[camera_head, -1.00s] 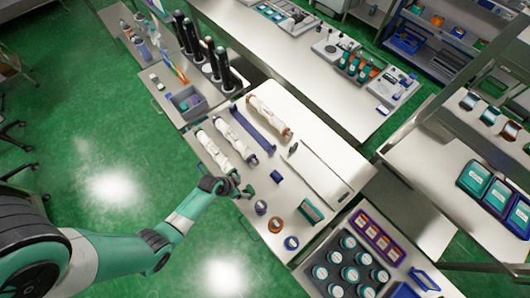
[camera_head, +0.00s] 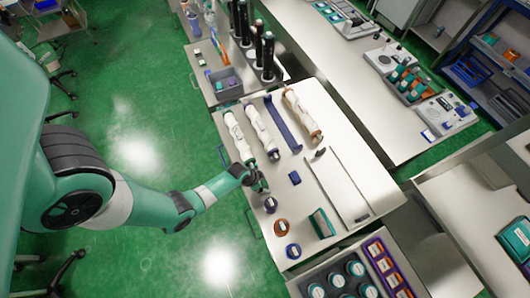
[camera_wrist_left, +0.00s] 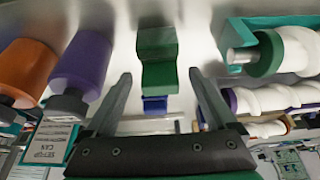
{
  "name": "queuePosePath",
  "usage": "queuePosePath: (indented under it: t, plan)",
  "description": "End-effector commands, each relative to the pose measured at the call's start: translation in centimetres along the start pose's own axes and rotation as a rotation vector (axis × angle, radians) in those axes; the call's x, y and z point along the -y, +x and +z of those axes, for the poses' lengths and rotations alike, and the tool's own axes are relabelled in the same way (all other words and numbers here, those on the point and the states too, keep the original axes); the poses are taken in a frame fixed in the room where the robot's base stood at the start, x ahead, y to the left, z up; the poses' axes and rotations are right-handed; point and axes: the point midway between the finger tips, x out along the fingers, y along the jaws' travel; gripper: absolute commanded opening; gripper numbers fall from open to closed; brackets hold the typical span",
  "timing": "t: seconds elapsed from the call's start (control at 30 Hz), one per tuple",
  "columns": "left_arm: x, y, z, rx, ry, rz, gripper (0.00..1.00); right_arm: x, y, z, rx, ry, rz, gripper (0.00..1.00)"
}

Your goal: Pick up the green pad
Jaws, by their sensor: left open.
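The green pad (camera_wrist_left: 157,62) is a small block seen in the left wrist view, ahead of my left gripper and lined up with the gap between its fingers. My left gripper (camera_wrist_left: 160,76) is open, with a finger on each side of that gap and nothing held. I cannot tell how far the pad is from the fingertips. In the head view my left gripper (camera_head: 260,186) is over the near edge of the white table, between the white rollers and the small rings. There the gripper largely hides the pad. My right gripper is not in view.
A blue block (camera_head: 295,177) sits farther in. A teal holder (camera_head: 321,223) stands toward the table's right end.

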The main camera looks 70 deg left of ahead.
Motion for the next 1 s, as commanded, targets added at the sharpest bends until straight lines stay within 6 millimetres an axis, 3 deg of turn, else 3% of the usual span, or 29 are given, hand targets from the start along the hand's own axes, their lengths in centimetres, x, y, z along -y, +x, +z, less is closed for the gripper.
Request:
queuePosePath:
  t: [0.07,0.57,0.83,1.0]
  plan:
    - [0.0,-0.1,0.0,0.0,0.0,0.0,0.9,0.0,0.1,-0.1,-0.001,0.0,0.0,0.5]
    - [0.0,-0.1,0.0,0.001,0.001,0.0,0.02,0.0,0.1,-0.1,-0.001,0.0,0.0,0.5]
    - [0.0,-0.2,-0.1,0.0,0.001,0.0,0.0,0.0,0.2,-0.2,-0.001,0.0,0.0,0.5]
    - [-0.1,-1.3,-0.6,0.0,0.003,0.001,0.0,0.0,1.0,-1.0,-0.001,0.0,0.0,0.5]
